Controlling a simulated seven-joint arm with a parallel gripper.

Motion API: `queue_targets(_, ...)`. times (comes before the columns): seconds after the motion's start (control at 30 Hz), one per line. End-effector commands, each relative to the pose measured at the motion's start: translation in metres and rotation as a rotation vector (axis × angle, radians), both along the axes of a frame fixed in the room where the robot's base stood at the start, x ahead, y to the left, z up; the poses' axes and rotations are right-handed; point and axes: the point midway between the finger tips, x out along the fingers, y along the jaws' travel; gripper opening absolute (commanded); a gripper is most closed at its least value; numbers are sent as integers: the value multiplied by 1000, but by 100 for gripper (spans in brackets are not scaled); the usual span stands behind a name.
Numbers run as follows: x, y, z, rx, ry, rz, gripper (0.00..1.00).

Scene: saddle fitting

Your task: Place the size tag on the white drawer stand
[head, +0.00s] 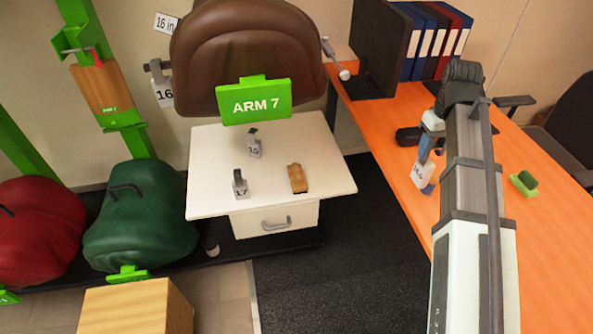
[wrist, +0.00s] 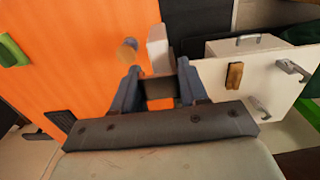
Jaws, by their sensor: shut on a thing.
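My gripper (head: 431,146) is shut on a size tag (head: 422,175), a white plate with dark print too small to read surely. The tag hangs from the fingers over the left part of the orange desk. In the wrist view the gripper (wrist: 160,82) has a pale upright part of the tag (wrist: 158,50) just beyond its fingers. The white drawer stand (head: 212,190) is to the left in the head view, apart from the gripper. It shows at the right in the wrist view (wrist: 218,75).
On the stand are a tag marked 17 (head: 240,186), another grey tag (head: 254,145) and a brown block (head: 297,178). The green ARM 7 sign (head: 253,101) rises behind its top. The orange desk (head: 400,200) holds a green block (head: 523,183) and binders (head: 432,45). The stand's front right is clear.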

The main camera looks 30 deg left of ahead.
Motion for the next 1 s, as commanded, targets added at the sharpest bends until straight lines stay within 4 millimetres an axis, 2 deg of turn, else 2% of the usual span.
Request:
queue_targets(0.03, -7, 17, -2, 0, 0, 37, 0)
queue_targets(0.1, -15, 37, -4, 0, 0, 84, 0)
queue_targets(0.5, -74, 145, -14, 1, -1, 351, 0)
queue_targets(1.0, -172, 259, -19, 0, 0, 671, 0)
